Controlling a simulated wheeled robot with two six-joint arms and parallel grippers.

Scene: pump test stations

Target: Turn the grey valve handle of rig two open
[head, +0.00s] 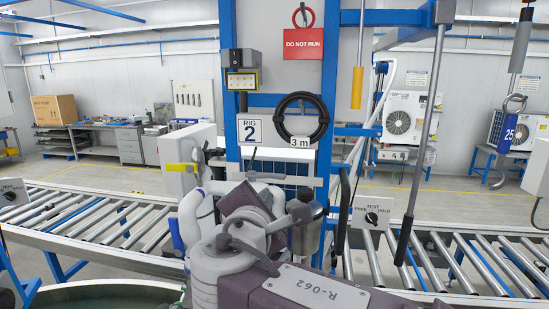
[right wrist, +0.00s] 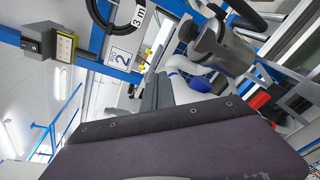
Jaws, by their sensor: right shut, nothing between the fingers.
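My right gripper (head: 266,180) is shut and empty in front of the rig, left of this fitting. Its dark fingers lie together in the right wrist view (right wrist: 167,80). My arm hides much of the lower rig. My left gripper does not show.
A red "DO NOT RUN" tag (head: 303,43) and a coiled black hose (head: 302,118) hang above. Roller conveyors run on both sides (head: 95,222). A grey pole (head: 425,130) hangs down at the right.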

